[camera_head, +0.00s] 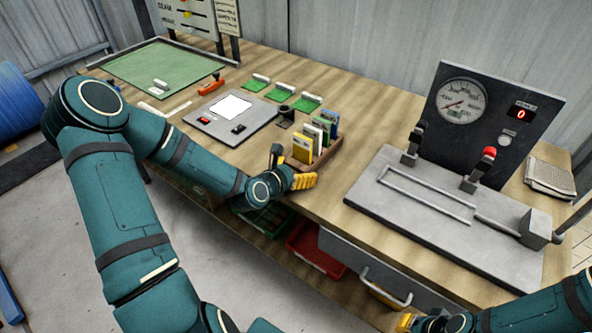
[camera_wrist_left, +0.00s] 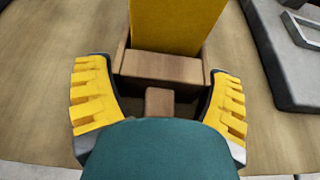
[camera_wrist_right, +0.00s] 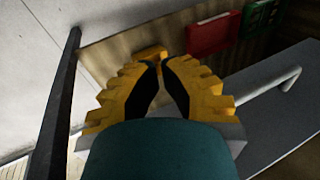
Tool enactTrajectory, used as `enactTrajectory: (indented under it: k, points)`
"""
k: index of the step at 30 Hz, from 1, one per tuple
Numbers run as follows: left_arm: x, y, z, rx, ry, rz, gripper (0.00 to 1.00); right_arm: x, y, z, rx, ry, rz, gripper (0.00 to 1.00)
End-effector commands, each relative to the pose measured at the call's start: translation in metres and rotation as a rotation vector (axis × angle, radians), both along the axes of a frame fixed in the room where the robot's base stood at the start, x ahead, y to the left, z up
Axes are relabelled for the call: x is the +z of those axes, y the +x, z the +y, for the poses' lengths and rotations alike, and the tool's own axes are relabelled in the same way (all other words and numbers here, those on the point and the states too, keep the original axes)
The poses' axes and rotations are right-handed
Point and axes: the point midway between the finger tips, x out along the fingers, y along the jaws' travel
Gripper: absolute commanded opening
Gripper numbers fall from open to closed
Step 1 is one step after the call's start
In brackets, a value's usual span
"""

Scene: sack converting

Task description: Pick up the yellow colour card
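The yellow colour card (camera_head: 302,149) stands upright at the front of a brown wooden holder (camera_head: 328,156), with blue, green and other cards behind it. In the left wrist view the yellow card (camera_wrist_left: 176,25) rises from the holder (camera_wrist_left: 160,67), its top out of frame. My left gripper (camera_head: 291,166) is open at the holder's near end. Its fingers lie either side of the holder's front, with the card ahead between them; I see no grip on it. My right gripper (camera_wrist_right: 159,63) is low by the bench front, its fingertips together, with nothing visible held.
A grey press with a gauge (camera_head: 461,101) and levers fills the bench's right side. A dark cup (camera_head: 286,116) stands beside the holder. A grey panel with a white screen (camera_head: 231,107) lies to the left. A drawer handle (camera_head: 386,286) and red bin (camera_head: 315,250) are below.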

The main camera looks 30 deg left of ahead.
Motion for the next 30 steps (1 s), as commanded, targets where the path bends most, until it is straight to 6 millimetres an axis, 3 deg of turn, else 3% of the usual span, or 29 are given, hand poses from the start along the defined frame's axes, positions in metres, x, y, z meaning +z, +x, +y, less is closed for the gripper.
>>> enactTrajectory:
  k: [7,8,9,14,21,29,30]
  points:
    - [0.0,0.0,0.0,0.0,0.0,0.0,0.35,0.0,0.0,0.0,0.0,0.0,0.0,0.0]
    - [0.0,0.0,0.0,0.0,0.0,0.0,0.35,0.0,0.0,0.0,0.0,0.0,0.0,0.16]
    - [0.0,0.0,0.0,0.0,0.0,0.0,0.35,0.0,0.0,0.0,0.001,0.0,0.001,0.22]
    - [0.0,0.0,0.0,0.0,0.0,0.0,0.35,-0.005,-0.007,0.007,0.065,0.01,0.04,0.22]
    - [0.0,0.0,0.0,0.0,0.0,0.0,0.35,-0.019,-0.041,0.033,0.372,0.065,0.218,0.22]
    - [0.0,0.0,0.0,0.0,0.0,0.0,0.35,-0.021,-0.074,0.052,0.696,0.154,0.383,0.22]
    - [0.0,0.0,0.0,0.0,0.0,0.0,0.35,-0.018,-0.073,0.065,0.764,0.175,0.383,0.22]
